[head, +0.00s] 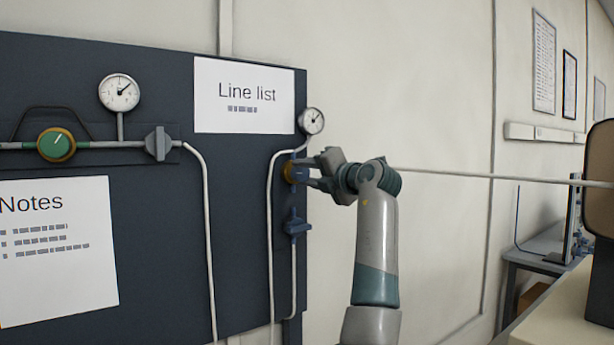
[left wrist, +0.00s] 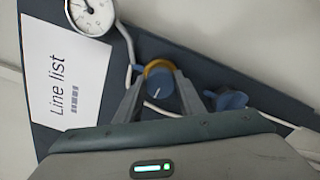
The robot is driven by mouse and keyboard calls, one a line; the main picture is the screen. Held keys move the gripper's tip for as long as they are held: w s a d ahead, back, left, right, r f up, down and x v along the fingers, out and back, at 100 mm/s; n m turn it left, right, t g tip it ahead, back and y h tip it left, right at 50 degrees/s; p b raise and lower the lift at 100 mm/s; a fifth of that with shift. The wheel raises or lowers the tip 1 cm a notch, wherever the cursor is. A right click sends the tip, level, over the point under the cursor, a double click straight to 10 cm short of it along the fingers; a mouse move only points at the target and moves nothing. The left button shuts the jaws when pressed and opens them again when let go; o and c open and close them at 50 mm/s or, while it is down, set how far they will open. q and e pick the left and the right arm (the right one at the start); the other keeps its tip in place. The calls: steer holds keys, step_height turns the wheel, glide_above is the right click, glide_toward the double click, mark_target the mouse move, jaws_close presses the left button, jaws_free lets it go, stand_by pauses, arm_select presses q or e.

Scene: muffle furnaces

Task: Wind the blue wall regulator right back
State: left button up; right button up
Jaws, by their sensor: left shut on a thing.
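The blue wall regulator (head: 299,171) has a blue knob and a gold collar and sits near the right edge of the dark wall board. In the left wrist view its knob (left wrist: 158,87) shows a white pointer line and lies between my two fingers. My left gripper (head: 309,173) reaches it from the right and is shut on the knob. The fingers cover part of the knob in the head view. A small round gauge (head: 311,121) stands just above the regulator; it also shows in the left wrist view (left wrist: 91,14). My right gripper is not in view.
A blue valve (head: 297,227) sits just below the regulator on the same pipe. A green regulator (head: 57,144), a gauge (head: 119,92) and a grey valve (head: 158,143) are further left. A "Line list" sheet (head: 244,96) hangs nearby.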

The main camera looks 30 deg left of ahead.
arm_select(q)
steer(key=shift+n, duration=0.4)
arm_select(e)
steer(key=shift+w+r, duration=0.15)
arm_select(q)
steer(key=o, duration=1)
steer(key=shift+o, duration=0.2)
steer(key=shift+a, duration=0.1)
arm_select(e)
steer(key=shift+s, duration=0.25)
arm_select(q)
steer(key=shift+s+d, duration=0.1)
steer(key=shift+d, duration=0.4)
steer(key=shift+s+d, duration=0.15)
steer(key=shift+d, duration=0.2)
steer(key=b+v, duration=0.3)
steer(key=v, duration=1.2)
steer(key=shift+s+d, duration=0.2)
steer(key=shift+d, duration=0.05)
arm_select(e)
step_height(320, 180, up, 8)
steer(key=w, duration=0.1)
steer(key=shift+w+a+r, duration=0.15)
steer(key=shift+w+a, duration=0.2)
